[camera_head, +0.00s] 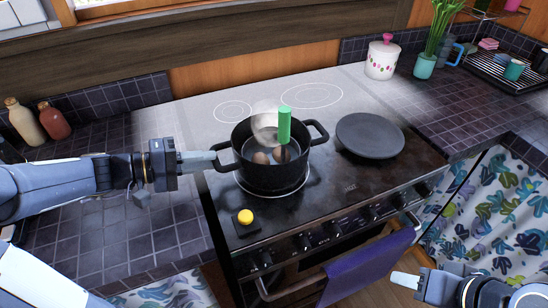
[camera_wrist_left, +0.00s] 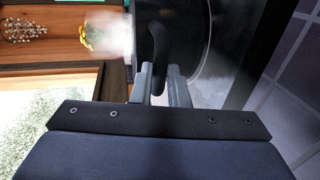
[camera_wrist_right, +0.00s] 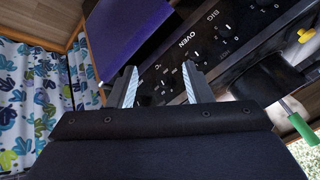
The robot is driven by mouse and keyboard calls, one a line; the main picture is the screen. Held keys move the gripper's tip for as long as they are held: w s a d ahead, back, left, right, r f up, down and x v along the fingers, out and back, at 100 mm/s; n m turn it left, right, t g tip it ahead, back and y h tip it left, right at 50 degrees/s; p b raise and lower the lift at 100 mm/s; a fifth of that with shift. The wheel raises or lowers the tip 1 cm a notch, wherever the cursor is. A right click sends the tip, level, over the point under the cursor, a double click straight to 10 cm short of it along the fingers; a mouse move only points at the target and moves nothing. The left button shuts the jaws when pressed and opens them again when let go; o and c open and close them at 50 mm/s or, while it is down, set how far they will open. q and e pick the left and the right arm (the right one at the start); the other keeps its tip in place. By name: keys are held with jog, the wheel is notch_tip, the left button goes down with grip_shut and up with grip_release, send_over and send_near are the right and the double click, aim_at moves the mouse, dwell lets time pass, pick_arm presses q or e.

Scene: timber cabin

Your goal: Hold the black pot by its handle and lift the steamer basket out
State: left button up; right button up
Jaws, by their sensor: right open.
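The black pot (camera_head: 262,178) stands on the front left burner. Its left handle (camera_wrist_left: 157,42) lies between the fingers of my left gripper (camera_head: 213,160), which also shows in the left wrist view (camera_wrist_left: 162,85), shut on it. The steamer basket's green handle (camera_head: 284,126) stands upright above the pot; the basket itself is mostly hidden inside, with brown round food (camera_head: 262,157) in it. My right gripper (camera_head: 405,280) is open and empty at the lower right, apart from the stove. The green handle also shows in the right wrist view (camera_wrist_right: 300,124).
A dark round plate or lid (camera_head: 370,136) lies on the stove right of the pot. A yellow button on a black base (camera_head: 246,216) sits at the front left. A purple towel (camera_head: 367,267) hangs on the oven rail. Pale steam rises from the pot.

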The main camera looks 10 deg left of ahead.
pick_arm(q)
grip_shut()
pick_arm(e)
jog(key=shift+c, duration=0.6)
jog(key=m+g+y, duration=0.3)
jog(key=m+y, duration=0.3)
jog(key=m, duration=1.3)
send_near(290, 107)
jog(key=shift+x, duration=5)
jog(key=shift+c, duration=0.3)
